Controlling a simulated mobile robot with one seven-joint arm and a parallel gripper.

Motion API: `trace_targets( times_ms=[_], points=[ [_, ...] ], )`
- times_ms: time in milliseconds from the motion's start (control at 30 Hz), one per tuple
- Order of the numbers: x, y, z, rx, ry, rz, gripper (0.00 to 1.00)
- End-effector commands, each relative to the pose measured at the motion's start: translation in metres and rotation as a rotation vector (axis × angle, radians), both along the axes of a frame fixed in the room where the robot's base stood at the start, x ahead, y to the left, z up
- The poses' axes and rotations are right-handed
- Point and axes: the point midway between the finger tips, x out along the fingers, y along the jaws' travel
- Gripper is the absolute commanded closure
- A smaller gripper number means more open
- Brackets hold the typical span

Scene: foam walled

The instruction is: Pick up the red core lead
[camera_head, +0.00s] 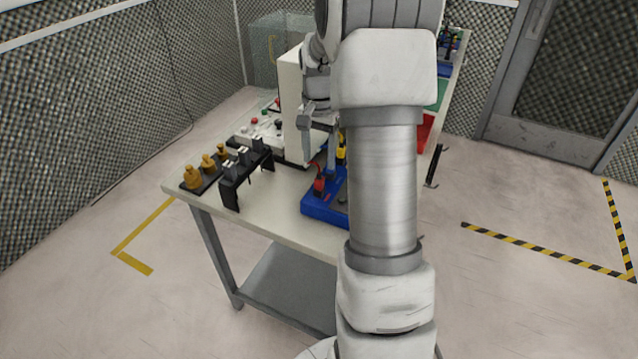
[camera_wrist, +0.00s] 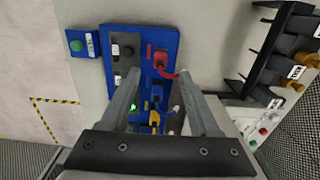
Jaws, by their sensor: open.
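The red core lead (camera_wrist: 166,62) lies on the blue board (camera_wrist: 130,38), near its top right in the wrist view, with a red wire bending toward the right. In the head view the red lead (camera_head: 319,183) shows at the left end of the blue board (camera_head: 318,208), partly beside my arm. My gripper (camera_wrist: 158,85) is open, its two fingers spread on either side of the board's middle, with nothing between the tips. The red lead appears just beyond the tips. In the head view my gripper (camera_head: 318,122) hangs above the board, and my arm hides much of the board.
A yellow lead (camera_wrist: 154,118) sits lower on the board. A black rack (camera_head: 245,167) and brass-coloured pieces (camera_head: 207,163) stand at the table's left end. A white panel with buttons (camera_head: 262,128) lies behind. A green button box (camera_wrist: 84,43) is beside the board. Bare tabletop (camera_head: 275,205) lies in front.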

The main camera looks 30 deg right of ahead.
Motion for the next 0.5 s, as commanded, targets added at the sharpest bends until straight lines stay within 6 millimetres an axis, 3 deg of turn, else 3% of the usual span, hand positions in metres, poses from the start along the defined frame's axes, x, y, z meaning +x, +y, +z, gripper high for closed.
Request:
trace_targets(
  times_ms=[100,333,500],
  points=[
    [0.0,0.0,-0.018,0.001,0.001,0.0,0.38],
    [0.0,0.0,-0.034,0.002,0.001,0.001,0.38],
    [0.002,-0.003,-0.06,0.002,0.002,-0.001,0.38]
  ],
)
